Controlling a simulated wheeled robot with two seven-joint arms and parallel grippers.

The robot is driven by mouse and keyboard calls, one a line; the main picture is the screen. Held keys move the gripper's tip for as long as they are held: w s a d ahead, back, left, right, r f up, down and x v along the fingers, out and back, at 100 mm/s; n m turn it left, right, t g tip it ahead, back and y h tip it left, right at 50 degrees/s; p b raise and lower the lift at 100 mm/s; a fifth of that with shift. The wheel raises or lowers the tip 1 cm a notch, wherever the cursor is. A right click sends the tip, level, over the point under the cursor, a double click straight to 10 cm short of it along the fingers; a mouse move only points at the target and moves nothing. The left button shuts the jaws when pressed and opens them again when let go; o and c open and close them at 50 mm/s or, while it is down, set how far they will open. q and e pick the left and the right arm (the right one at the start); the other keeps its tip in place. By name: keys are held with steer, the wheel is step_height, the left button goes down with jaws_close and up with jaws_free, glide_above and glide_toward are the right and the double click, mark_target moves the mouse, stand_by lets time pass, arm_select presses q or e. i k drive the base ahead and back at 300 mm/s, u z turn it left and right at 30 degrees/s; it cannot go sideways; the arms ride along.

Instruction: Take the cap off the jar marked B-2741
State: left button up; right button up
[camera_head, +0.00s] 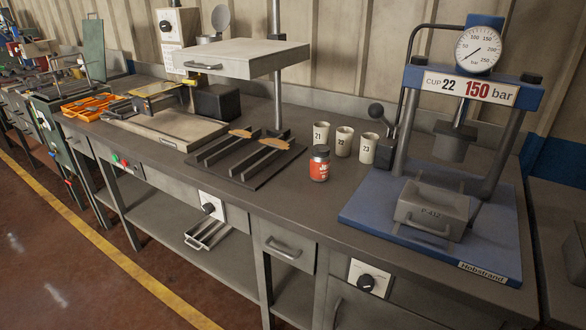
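A small red jar (319,169) with a dark cap (321,151) stands upright on the workbench, right of centre. The cap sits on top of the jar. The jar carries pale print that is too small to read, so I cannot confirm the mark B-2741. I see no other jar like it. Neither of my grippers is in view.
Cream cups marked 21 (321,133), 22 (343,141) and 23 (368,148) stand just behind the jar. A blue press (350,212) with a gauge (478,49) stands to the right. A dark rack (262,182) lies left. The bench front before the jar is clear.

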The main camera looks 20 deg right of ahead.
mark_target(320, 166)
steer(key=u, duration=0.8)
steer(key=i, duration=1.5)
steer(key=z, duration=2.5)
